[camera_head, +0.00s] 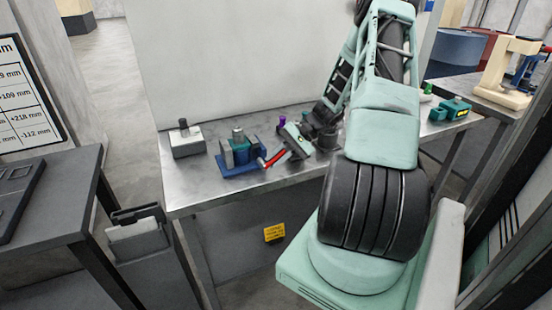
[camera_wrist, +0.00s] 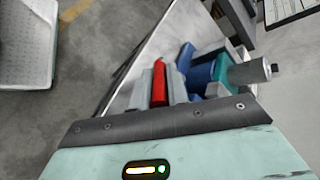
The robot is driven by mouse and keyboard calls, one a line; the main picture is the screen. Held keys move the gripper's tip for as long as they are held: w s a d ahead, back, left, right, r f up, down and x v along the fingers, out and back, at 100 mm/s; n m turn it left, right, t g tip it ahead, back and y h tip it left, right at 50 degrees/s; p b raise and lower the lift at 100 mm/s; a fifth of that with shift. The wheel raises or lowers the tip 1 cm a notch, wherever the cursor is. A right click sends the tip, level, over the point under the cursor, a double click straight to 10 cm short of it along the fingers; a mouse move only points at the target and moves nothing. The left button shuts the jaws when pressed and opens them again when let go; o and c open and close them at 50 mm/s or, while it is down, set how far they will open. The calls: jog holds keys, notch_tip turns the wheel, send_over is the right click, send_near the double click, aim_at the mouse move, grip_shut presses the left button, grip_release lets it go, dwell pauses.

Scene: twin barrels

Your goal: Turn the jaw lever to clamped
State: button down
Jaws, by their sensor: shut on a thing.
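The jaw lever is a red bar (camera_head: 275,158) at the right side of a small vise (camera_head: 238,154) with a blue base, grey jaws and a teal part. My gripper (camera_head: 287,148) reaches down to the lever from the right. In the wrist view the red lever (camera_wrist: 159,80) lies between my two grey fingers, and my gripper (camera_wrist: 161,92) is shut on it. The vise's blue body (camera_wrist: 201,76) and teal part (camera_wrist: 222,72) show just right of the fingers, with a grey cylinder (camera_wrist: 250,72). The lever's pivot is hidden.
The vise stands on a metal table (camera_head: 205,190). A grey block with a dark knob (camera_head: 187,143) is to its left. A purple item (camera_head: 282,120) is behind my gripper. Teal blocks (camera_head: 450,109) lie at the table's right end. The table's front left is clear.

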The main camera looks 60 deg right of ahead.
jog(key=c, duration=1.4)
grip_release()
jog(key=shift+o, duration=0.2)
jog(key=b+v, duration=0.2)
jog(key=v, duration=1.5)
jog(key=shift+d, duration=0.3)
jog(key=shift+r, duration=0.1)
